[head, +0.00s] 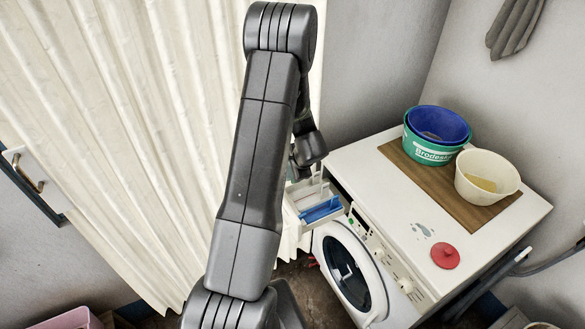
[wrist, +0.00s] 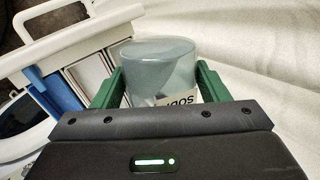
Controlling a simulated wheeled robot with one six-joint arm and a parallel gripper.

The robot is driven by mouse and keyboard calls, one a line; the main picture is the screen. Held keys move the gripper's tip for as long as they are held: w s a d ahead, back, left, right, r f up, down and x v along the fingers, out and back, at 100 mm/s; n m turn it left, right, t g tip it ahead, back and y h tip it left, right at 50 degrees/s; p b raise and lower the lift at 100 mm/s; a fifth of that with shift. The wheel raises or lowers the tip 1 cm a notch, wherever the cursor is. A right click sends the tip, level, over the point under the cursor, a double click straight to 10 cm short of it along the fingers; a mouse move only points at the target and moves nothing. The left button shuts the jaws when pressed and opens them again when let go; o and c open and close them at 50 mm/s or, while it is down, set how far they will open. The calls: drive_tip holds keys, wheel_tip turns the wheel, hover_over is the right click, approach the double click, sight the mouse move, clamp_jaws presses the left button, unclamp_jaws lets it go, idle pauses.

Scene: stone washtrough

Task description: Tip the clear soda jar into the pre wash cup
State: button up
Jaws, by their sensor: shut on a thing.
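A clear, bluish jar (wrist: 158,62) with a partly visible pale label with dark letters stands between the green fingers of my gripper (wrist: 160,72) in the wrist view. The fingers are shut on its sides. The jar's rounded end faces away from the wrist; I cannot tell its tilt or contents. The open drawer with its blue compartment (wrist: 62,92) and pale compartments (wrist: 90,75) lies just left of the jar. I cannot tell which compartment is the pre wash cup. In the head view my arm hides the jar and most of the gripper; the drawer's blue part (head: 322,209) shows beside it.
The white washer (head: 395,215) has its round door (head: 348,270) below the drawer. On its top are a brown board (head: 440,182), a blue tub (head: 440,122) in a green one, a cream bucket (head: 487,178) and a red lid (head: 445,256). A white curtain (head: 120,130) hangs left.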

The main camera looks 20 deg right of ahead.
drive_tip(key=shift+d+r+m+y, duration=0.3)
drive_tip(key=shift+d+r+y, duration=0.15)
drive_tip(key=shift+y, duration=0.45)
idle(0.4)
drive_tip(key=shift+d, duration=0.15)
drive_tip(key=shift+s+d+r+t+y, duration=0.1)
drive_tip(key=shift+d+t+y, duration=0.2)
drive_tip(key=shift+y, duration=0.4)
drive_tip(key=shift+a, duration=0.1)
drive_tip(key=shift+s+b, duration=0.15)
drive_tip(key=shift+b, duration=1.1)
